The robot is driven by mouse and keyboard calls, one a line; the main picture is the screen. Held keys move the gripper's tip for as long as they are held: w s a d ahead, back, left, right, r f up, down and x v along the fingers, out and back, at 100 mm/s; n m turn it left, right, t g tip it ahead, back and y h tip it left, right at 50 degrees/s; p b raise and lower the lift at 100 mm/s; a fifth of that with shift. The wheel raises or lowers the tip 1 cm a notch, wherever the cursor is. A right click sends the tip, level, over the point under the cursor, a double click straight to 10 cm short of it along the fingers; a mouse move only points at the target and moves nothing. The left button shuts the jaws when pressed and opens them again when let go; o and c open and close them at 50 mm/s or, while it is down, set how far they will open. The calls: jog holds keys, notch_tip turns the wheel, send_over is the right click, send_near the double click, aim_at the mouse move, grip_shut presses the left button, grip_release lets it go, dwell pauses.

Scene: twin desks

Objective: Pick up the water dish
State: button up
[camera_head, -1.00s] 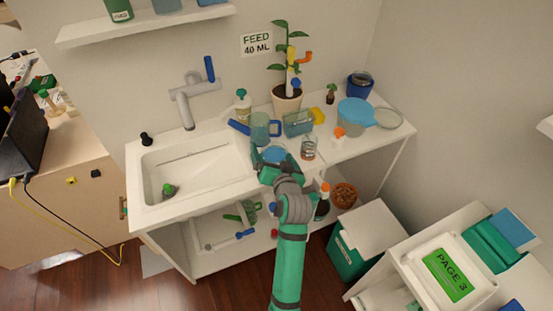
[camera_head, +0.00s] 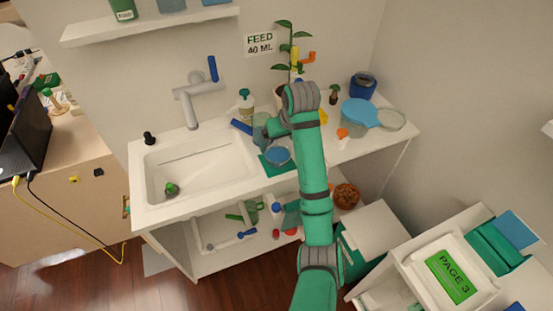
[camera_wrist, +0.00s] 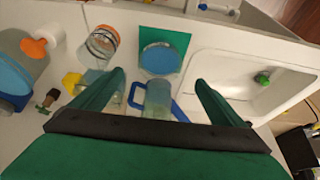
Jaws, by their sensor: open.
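A round dish with a blue surface (camera_head: 277,155), the likely water dish, sits on a green mat (camera_head: 265,165) on the counter right of the sink. It also shows in the wrist view (camera_wrist: 160,58) on its mat, beyond my fingertips and apart from them. My gripper (camera_wrist: 160,79) is open and empty. A clear mug with a blue handle (camera_wrist: 156,98) shows between its fingers, nearer the camera; I cannot tell whether they touch it. In the head view my gripper (camera_head: 268,129) is over the back of the counter, behind the dish, partly hidden by my arm.
The sink (camera_head: 200,165) lies left of the dish. A clear jar (camera_wrist: 101,42) stands beside the mat. A soap bottle (camera_head: 246,103), a potted plant (camera_head: 284,27) and a blue-lidded tub (camera_head: 358,110) crowd the counter's back and right. Brown bowl contents (camera_head: 346,195) show on the lower shelf.

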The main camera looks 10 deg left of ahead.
send_near(275, 157)
jog(key=x, duration=0.5)
jog(key=shift+d, duration=0.15)
jog(key=shift+r, duration=0.1)
jog(key=c, duration=1.4)
